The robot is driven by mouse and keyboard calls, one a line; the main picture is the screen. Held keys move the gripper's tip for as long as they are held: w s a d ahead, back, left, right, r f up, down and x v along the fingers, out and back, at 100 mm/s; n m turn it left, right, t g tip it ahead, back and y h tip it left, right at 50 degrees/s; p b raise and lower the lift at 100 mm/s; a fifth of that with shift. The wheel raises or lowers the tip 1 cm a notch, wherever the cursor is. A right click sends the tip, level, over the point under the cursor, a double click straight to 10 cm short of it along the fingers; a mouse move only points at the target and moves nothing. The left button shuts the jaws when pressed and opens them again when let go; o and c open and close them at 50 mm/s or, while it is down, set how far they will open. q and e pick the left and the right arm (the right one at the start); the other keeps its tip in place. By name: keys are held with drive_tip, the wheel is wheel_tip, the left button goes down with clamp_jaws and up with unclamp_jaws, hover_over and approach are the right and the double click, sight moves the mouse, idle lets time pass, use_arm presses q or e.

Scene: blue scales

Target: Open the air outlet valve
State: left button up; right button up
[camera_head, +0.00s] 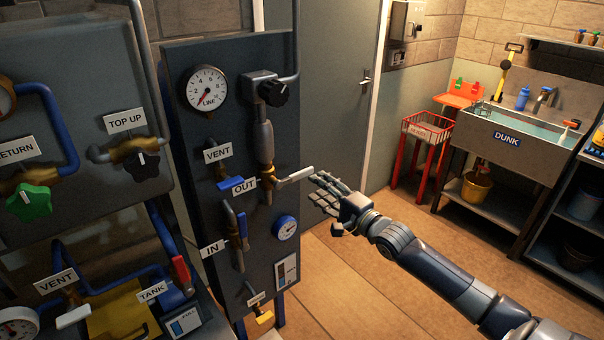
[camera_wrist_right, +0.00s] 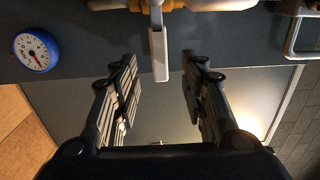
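The air outlet valve is the brass valve (camera_head: 268,182) beside the OUT label (camera_head: 243,186) on the dark panel. Its pale lever (camera_head: 295,176) points right and slightly up in the head view. In the right wrist view the lever (camera_wrist_right: 159,52) hangs down from the top edge. My right gripper (camera_head: 318,187) is just right of the lever's end. In the wrist view its two fingers (camera_wrist_right: 158,68) are apart, with the lever's end between the tips in the picture. I see no contact with the lever. My left gripper is out of view.
The panel also carries a LINE gauge (camera_head: 207,88), a black knob (camera_head: 273,92), a blue VENT lever (camera_head: 237,184), an IN valve (camera_head: 238,240) and a small blue gauge (camera_head: 285,228). A red-framed basket stand (camera_head: 425,131) and sink (camera_head: 520,150) stand farther back. Floor right of the panel is clear.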

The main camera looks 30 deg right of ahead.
sight(303, 175)
drive_tip(key=w, duration=0.3)
drive_tip(key=w+p, duration=0.1)
drive_tip(key=w, duration=0.5)
drive_tip(key=shift+a, duration=0.3)
drive_tip(key=shift+s, duration=0.1)
drive_tip(key=shift+c, duration=0.2)
clamp_jaws()
